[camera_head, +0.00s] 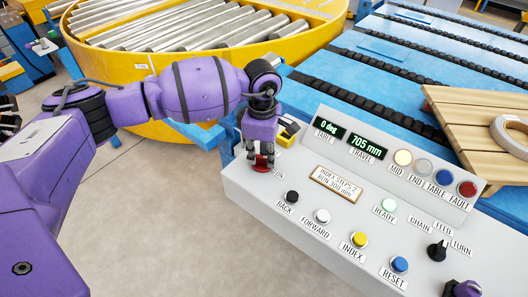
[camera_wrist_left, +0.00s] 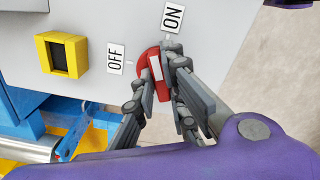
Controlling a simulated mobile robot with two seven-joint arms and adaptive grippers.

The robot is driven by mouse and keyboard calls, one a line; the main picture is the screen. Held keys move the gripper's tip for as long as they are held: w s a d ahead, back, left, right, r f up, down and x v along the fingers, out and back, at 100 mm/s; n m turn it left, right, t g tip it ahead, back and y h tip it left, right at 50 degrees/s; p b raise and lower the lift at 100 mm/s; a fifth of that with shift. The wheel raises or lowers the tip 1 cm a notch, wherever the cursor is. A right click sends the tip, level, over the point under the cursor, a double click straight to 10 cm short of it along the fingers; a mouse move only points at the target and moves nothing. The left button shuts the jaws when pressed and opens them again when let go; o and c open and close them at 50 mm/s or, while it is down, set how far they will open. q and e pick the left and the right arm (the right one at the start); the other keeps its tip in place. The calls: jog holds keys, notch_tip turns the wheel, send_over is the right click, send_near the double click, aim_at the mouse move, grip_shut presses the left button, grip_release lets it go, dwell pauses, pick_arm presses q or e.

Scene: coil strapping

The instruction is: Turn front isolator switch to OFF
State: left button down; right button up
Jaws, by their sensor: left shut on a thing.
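The front isolator switch is a red rotary handle with a white bar; it shows in the left wrist view (camera_wrist_left: 154,68) on the grey cabinet face. The ON label (camera_wrist_left: 173,18) is above it and the OFF label (camera_wrist_left: 115,58) to its left. The bar's upper end seems to point between the two labels; its exact angle is hard to tell. My left gripper (camera_wrist_left: 156,84) is shut on the red handle, its fingers hiding part of it. In the head view this gripper (camera_head: 263,160) is at the console's left corner, with the switch (camera_head: 262,163) mostly hidden.
A yellow-framed black part (camera_wrist_left: 62,58) sits left of the switch. The console (camera_head: 330,230) carries buttons, lamps and a black selector knob (camera_head: 437,250). A yellow roller turntable (camera_head: 190,60) stands behind my left arm. A wooden pallet (camera_head: 470,110) lies on the blue conveyor (camera_head: 375,85).

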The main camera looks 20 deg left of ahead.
pick_arm(q)
jog(key=n, duration=0.2)
jog(key=n+p, duration=0.1)
jog(key=shift+r+n, duration=0.2)
jog(key=shift+n, duration=0.2)
jog(key=n+p, duration=0.2)
jog(key=n, duration=0.2)
jog(key=shift+w+r+n, duration=0.1)
jog(key=shift+n, duration=0.2)
jog(key=shift+n+p, duration=0.7)
jog(key=shift+n, duration=0.4)
jog(key=shift+n+p, duration=0.5)
jog(key=shift+n, duration=0.6)
pick_arm(e)
jog(key=shift+t, duration=0.3)
jog(key=shift+w+a+r, duration=0.2)
jog(key=shift+w+r, duration=0.1)
jog(key=shift+r, duration=0.6)
jog(key=shift+w+a+r, duration=0.2)
jog(key=shift+w+r, duration=0.15)
jog(key=shift+r, duration=0.55)
jog(key=shift+w+a+r, duration=0.2)
jog(key=shift+w+r, duration=0.1)
jog(key=shift+r, duration=0.6)
pick_arm(q)
jog(key=shift+f, duration=0.2)
pick_arm(e)
jog(key=shift+w+a+r, duration=0.1)
jog(key=shift+w, duration=0.1)
